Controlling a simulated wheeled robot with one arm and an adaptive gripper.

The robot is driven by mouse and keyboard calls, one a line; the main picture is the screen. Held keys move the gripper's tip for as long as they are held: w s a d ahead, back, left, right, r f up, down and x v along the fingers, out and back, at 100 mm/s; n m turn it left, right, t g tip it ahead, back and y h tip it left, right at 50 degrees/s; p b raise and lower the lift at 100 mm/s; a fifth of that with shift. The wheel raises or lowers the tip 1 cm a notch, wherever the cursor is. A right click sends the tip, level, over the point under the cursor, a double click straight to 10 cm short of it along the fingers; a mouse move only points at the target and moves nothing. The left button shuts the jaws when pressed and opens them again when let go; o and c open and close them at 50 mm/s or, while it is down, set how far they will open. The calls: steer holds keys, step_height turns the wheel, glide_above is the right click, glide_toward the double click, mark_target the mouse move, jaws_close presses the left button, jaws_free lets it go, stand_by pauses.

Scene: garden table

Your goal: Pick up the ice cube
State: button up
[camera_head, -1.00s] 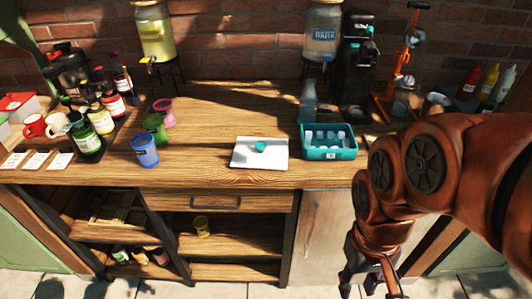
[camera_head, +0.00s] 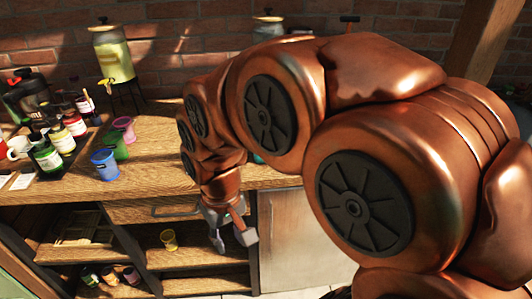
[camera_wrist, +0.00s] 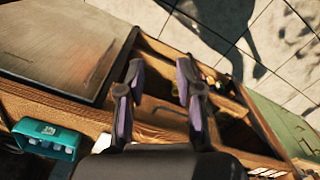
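My gripper (camera_head: 231,238) hangs in front of the table's shelf front, below the tabletop. In the wrist view its two fingers (camera_wrist: 160,80) are apart with nothing between them. A teal tray (camera_wrist: 66,139) shows at the lower left of the wrist view, with pale blocks in it that look like ice cubes. They are partly cut off there, and I cannot tell one cube from another. In the head view my arm hides nearly all of the tray and the white board. The small teal item seen earlier on that board is hidden now.
Blue (camera_head: 104,164), green and pink cups stand left on the wooden tabletop. Bottles and a mug stand farther left, and a yellow drink dispenser (camera_head: 113,53) behind. A yellow cup (camera_head: 169,239) sits on an open shelf. A drawer handle (camera_head: 176,210) juts out near my gripper.

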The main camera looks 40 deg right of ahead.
steer(key=w+d+r+m+t, duration=0.1)
steer(key=w+d+m+t, duration=0.15)
steer(key=w+d, duration=0.95)
steer(key=w+d+m+h, duration=0.1)
steer(key=w+d, duration=0.1)
steer(key=d, duration=0.4)
steer(key=w+d+m+t+p, duration=0.1)
steer(key=w+d, duration=0.1)
steer(key=d, duration=0.5)
steer(key=w+d+f+m+h, duration=0.1)
steer(key=w+d, duration=0.1)
steer(key=d, duration=0.4)
steer(key=shift+w+d+h, duration=0.1)
steer(key=shift+d+h, duration=0.2)
steer(key=shift+d, duration=0.1)
steer(key=shift+p+x, duration=1.65)
steer(key=shift+x, duration=1.7)
steer(key=shift+c, duration=0.3)
steer(key=c, duration=0.4)
